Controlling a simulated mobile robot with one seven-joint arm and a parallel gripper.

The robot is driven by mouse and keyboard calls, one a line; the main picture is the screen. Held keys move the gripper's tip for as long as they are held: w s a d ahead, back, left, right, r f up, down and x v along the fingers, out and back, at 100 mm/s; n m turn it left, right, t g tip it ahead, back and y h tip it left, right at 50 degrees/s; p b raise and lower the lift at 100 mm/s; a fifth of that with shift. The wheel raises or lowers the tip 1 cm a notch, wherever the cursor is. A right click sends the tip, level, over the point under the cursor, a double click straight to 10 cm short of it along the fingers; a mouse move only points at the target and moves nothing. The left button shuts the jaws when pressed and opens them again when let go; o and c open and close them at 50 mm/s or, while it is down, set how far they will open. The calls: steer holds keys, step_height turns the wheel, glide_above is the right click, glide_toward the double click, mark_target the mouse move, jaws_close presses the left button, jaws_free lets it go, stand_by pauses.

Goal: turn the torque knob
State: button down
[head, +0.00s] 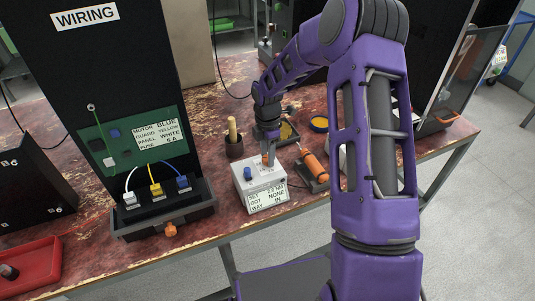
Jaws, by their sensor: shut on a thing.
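A white box (263,190) stands near the front edge of the bench, with a label that seems to read SET 2.0, GOT NONE, WAY IN. A blue knob (248,173) stands free on the left of its top. My gripper (268,157) points down over the back right of the box top. It is shut on an orange knob (266,159) there, which the fingers partly hide. The picture does not show which knob is marked for torque.
An orange screwdriver-like tool (314,165) lies in a holder right of the box. A dark cup with a wooden handle (233,145) stands behind it. A black WIRING panel (110,80) with white, yellow and blue plugs rises at left. A red tray (30,272) is front left.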

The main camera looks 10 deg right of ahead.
steer(key=shift+c, duration=2.1)
jaws_free()
steer(key=shift+r, duration=0.1)
step_height(320, 180, up, 17)
steer(key=shift+r+p, duration=0.15)
steer(key=shift+p, duration=0.25)
